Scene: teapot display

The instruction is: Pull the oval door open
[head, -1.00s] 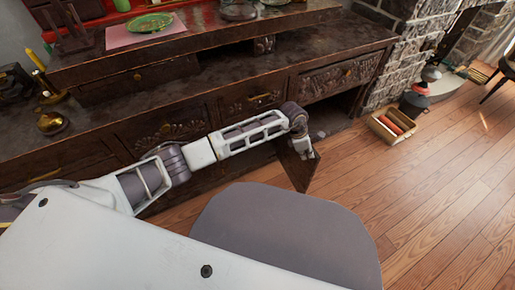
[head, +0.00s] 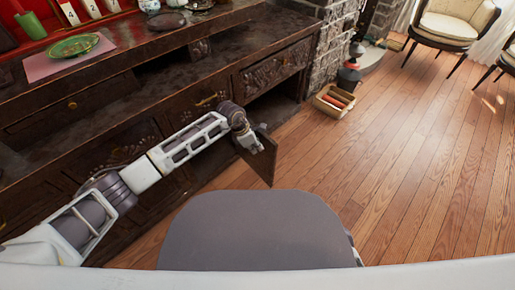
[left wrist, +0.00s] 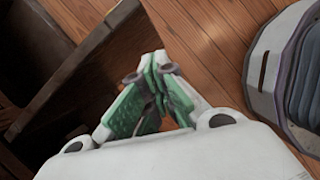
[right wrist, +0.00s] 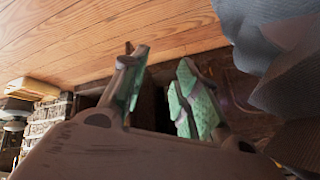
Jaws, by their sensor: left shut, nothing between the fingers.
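The cabinet door (head: 263,162) is a dark wooden panel at the lower right of the carved dresser. It stands swung out from the dark opening behind it. Any oval on it is too small or hidden to make out. My left gripper (head: 256,146) is at the upper part of this door, overlapping it in the head view; whether they touch I cannot tell. In the left wrist view its green-padded fingers (left wrist: 158,82) are together with nothing between them. My right gripper (right wrist: 160,92) shows in the right wrist view, fingers apart and empty.
The dresser (head: 140,105) fills the left side, with a green plate (head: 75,45) on its raised top. A box with red items (head: 334,99) sits on the floor by the stone fireplace. Chairs (head: 450,20) stand far right. The wooden floor between is clear.

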